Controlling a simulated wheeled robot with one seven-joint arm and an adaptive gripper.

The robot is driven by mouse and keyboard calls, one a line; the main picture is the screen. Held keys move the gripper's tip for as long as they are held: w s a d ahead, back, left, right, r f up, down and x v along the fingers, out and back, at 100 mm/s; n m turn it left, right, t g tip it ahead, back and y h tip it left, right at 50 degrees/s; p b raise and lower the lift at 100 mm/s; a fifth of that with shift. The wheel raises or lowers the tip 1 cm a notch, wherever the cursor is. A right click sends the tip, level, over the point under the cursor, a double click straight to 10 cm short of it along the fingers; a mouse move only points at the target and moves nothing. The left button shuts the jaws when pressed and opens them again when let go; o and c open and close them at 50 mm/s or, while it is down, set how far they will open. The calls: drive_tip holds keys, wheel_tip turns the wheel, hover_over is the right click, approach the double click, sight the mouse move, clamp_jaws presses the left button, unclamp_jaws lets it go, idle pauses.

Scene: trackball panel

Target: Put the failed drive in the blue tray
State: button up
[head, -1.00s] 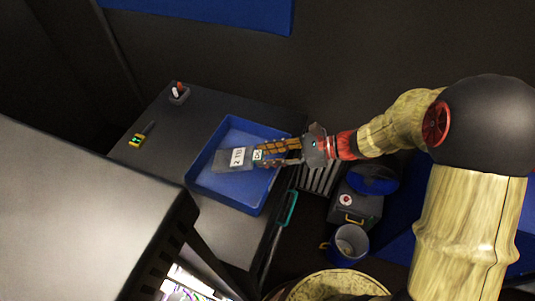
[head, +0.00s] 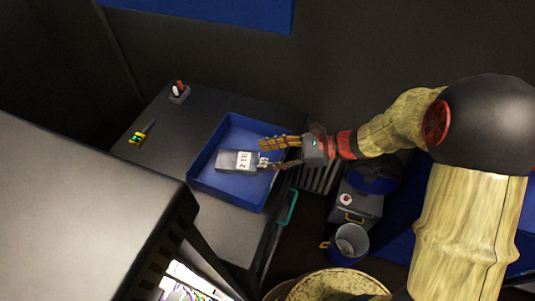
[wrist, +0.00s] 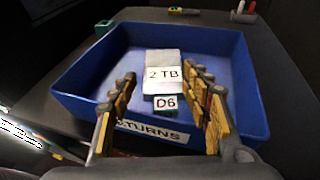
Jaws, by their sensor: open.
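The drive, a grey box with a "2 TB" label (head: 240,161), lies inside the blue tray (head: 222,192). In the wrist view the drive (wrist: 163,60) shows a "D6" tag on its near end, and the tray (wrist: 80,82) has a "RETURNS" label on its near wall. My gripper (head: 262,153) is open at the tray's right side. In the wrist view its fingers (wrist: 160,82) stand apart on either side of the drive's near end, with gaps to both sides of it.
The tray stands on a dark cart top (head: 222,232). A small holder with red and white items (head: 179,92) and a yellow-green tool (head: 139,137) lie beyond it. A blue bucket (head: 348,244) and a grey box (head: 349,205) are below right. A grey cabinet (head: 80,215) fills the lower left.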

drive_tip(key=shift+d+f, duration=0.1)
drive_tip(key=shift+f, duration=0.05)
drive_tip(key=v, duration=1.2)
idle(0.3)
